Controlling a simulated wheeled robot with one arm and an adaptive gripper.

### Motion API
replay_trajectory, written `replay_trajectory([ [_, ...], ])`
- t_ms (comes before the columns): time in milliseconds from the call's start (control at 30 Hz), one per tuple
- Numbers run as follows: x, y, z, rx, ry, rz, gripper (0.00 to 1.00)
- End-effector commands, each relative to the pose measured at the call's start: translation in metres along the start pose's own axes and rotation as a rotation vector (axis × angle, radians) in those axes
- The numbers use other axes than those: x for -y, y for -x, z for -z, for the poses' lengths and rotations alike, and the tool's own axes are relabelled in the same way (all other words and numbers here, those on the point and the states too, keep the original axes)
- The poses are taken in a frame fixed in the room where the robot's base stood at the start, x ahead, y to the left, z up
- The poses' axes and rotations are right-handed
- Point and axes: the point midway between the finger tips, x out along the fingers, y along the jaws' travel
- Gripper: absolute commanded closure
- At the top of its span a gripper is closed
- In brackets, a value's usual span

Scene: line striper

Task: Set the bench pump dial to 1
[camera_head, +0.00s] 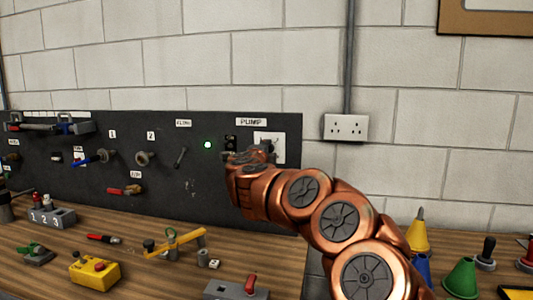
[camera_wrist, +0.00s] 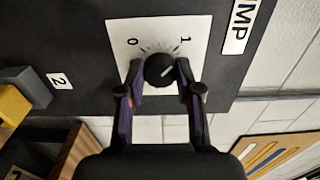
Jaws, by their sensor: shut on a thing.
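The pump dial (camera_wrist: 159,70) is a round black knob on a white plate (camera_wrist: 118,38) marked 0 and 1. In the wrist view the picture is turned, with 0 to the left and 1 at the upper right. The dial's pale mark points to the upper right, on the side of the 1; whether it lines up exactly I cannot tell. My gripper (camera_wrist: 160,74) is shut on the dial, one finger on each side. In the head view my gripper (camera_head: 252,154) covers the dial, and part of the white plate (camera_head: 279,152) shows under the PUMP label (camera_head: 251,122).
A dark panel (camera_head: 215,190) with tools, hooks and a lit green lamp (camera_head: 207,145) stands against the block wall. The wooden bench (camera_head: 190,282) holds a yellow box (camera_head: 94,269) and other tools. Coloured cones (camera_head: 460,279) stand at the right. A socket (camera_head: 346,127) is on the wall.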

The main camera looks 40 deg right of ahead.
Motion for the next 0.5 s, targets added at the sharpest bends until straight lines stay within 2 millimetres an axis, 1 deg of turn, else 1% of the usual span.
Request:
replay_trajectory([
  [300,0.0003,0.0001,-0.0003,0.0,0.001,0.001,1.0],
  [333,0.0003,0.0001,-0.0004,0.001,0.001,0.001,0.63],
  [500,0.0002,0.0,0.0,0.0,0.001,0.001,0.45],
])
